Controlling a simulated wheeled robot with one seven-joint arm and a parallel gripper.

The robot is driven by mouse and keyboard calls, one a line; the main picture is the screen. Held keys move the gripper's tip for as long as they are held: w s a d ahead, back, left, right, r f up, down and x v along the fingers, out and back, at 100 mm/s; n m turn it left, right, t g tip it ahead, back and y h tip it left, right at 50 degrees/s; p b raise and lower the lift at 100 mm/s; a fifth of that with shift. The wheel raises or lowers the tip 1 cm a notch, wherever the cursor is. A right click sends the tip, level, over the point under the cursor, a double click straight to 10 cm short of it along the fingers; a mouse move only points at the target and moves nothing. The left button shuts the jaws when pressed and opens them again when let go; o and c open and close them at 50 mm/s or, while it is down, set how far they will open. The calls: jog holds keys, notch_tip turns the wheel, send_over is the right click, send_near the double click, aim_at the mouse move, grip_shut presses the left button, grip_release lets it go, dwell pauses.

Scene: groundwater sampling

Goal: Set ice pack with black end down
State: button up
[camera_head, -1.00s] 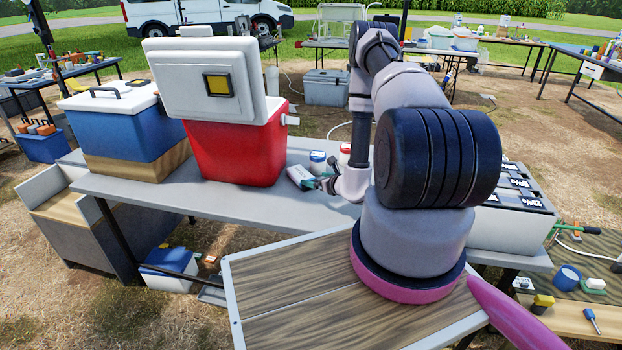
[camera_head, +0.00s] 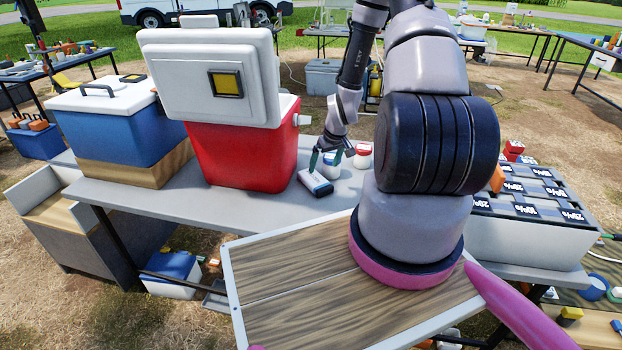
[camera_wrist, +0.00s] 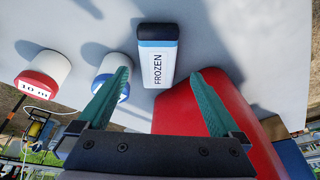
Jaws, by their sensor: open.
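The ice pack (camera_head: 315,184) lies on the grey table in front of the red cooler's right corner. It is white with a blue stripe and a black end. In the wrist view the ice pack (camera_wrist: 157,62) reads "FROZEN", and its black end points away from my fingers. My gripper (camera_head: 331,152) is open and empty, above and just behind the ice pack. In the wrist view my gripper's green fingers (camera_wrist: 160,95) are spread wide, with the pack between and beyond their tips. It looks apart from both fingers.
The red cooler (camera_head: 244,155) with a white lid stands left of the pack. A blue-lidded jar (camera_head: 331,159) and a red-lidded jar (camera_head: 364,150) stand close behind it. A box of labelled compartments (camera_head: 525,240) is at right. The table front (camera_head: 240,218) is clear.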

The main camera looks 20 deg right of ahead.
aim_at(315, 178)
jog(key=shift+n+t, duration=0.3)
jog(key=shift+n, duration=0.2)
jog(key=w+f, duration=0.3)
jog(key=shift+w+a+f, duration=0.25)
jog(key=shift+f, duration=0.05)
jog(key=shift+x, duration=2.95)
jog(key=shift+s, duration=0.1)
grip_shut()
